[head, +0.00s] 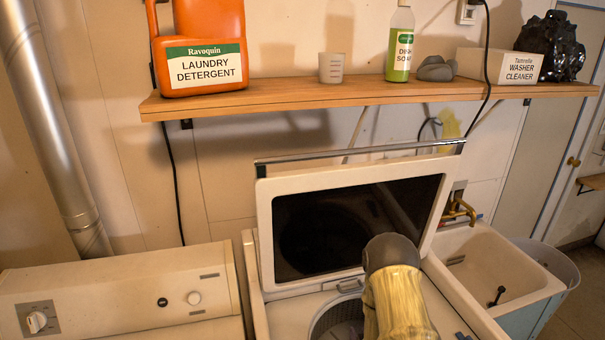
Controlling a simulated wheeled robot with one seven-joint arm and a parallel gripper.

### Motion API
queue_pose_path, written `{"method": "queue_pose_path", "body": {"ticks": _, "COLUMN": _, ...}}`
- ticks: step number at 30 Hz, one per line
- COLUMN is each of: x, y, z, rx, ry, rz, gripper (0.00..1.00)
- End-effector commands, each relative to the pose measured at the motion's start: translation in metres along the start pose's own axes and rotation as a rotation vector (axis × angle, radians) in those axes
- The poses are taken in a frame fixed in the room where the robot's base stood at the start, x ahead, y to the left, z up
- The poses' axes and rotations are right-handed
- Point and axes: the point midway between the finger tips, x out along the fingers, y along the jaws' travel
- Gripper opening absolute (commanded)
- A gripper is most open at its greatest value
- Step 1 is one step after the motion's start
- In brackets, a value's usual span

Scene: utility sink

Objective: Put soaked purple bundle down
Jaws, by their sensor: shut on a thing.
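I see no purple bundle that I can make out in the head view. My gripper is not visible; only part of my arm, with a grey rounded joint and a yellowish cover, rises at the bottom centre. It stands in front of the open top-loading washer (254,285), whose lid (265,225) with a dark window is raised. Part of the perforated metal drum (337,318) shows to the left of my arm; the rest of the opening is hidden.
A pale utility sink (525,270) with a brass tap (460,207) stands right of the washer. A second machine (120,290) stands at left. Above, a wooden shelf (300,97) holds orange laundry detergent (205,30), a cup (331,68), green dish soap (400,45) and washer cleaner (500,66).

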Motion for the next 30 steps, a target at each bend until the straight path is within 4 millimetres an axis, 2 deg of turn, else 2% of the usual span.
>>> {"method": "queue_pose_path", "body": {"ticks": 10, "x": -0.002, "y": -0.003, "z": 0.000, "rx": -0.007, "ry": 0.005, "rz": -0.013, "gripper": 0.00}}
{"method": "queue_pose_path", "body": {"ticks": 13, "x": -0.001, "y": -0.003, "z": -0.005, "rx": -0.006, "ry": 0.007, "rz": 0.002, "gripper": 0.00}}
{"method": "queue_pose_path", "body": {"ticks": 17, "x": 0.000, "y": -0.004, "z": -0.026, "rx": 0.001, "ry": 0.012, "rz": 0.054, "gripper": 0.00}}
{"method": "queue_pose_path", "body": {"ticks": 24, "x": -0.008, "y": -0.004, "z": -0.075, "rx": 0.068, "ry": 0.013, "rz": 0.207, "gripper": 0.00}}
{"method": "queue_pose_path", "body": {"ticks": 30, "x": -0.015, "y": -0.004, "z": -0.089, "rx": 0.110, "ry": 0.005, "rz": 0.265, "gripper": 0.00}}
